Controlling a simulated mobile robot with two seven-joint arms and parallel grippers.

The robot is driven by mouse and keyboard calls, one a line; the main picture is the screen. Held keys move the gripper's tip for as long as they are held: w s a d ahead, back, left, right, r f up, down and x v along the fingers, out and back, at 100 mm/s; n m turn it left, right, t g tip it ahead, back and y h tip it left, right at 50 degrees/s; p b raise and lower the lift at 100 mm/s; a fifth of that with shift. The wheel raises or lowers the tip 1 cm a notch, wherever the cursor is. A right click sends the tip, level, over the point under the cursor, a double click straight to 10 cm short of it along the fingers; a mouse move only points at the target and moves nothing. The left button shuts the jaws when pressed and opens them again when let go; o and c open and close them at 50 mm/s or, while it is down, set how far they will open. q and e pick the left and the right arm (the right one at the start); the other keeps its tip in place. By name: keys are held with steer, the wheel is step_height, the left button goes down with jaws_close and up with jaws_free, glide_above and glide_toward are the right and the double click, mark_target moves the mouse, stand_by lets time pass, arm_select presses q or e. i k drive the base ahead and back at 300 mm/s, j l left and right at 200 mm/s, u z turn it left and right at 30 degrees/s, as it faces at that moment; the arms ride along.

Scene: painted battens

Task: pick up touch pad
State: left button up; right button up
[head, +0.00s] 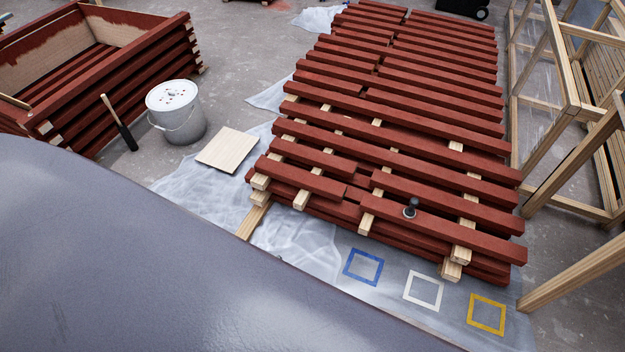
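A small dark pad-like tool (410,209) with an upright knob or handle sits on a red batten near the front of the batten stack (390,190). It is the only thing I see that could be the touch pad, and it is too small to make out fully. Nothing touches it from above. Neither of my grippers is in the head view.
Blue (350,262), white (406,285) and yellow (470,308) tape squares lie empty on the plastic sheet in front of the stack. A paint bucket (180,122), a wood panel (227,149) and a red-painted crate (120,95) are left. Timber frames (560,150) stand right.

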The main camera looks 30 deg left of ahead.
mark_target(409, 212)
steer(key=i+j+z, duration=0.15)
steer(key=i+j, duration=1.25)
steer(key=j, duration=0.1)
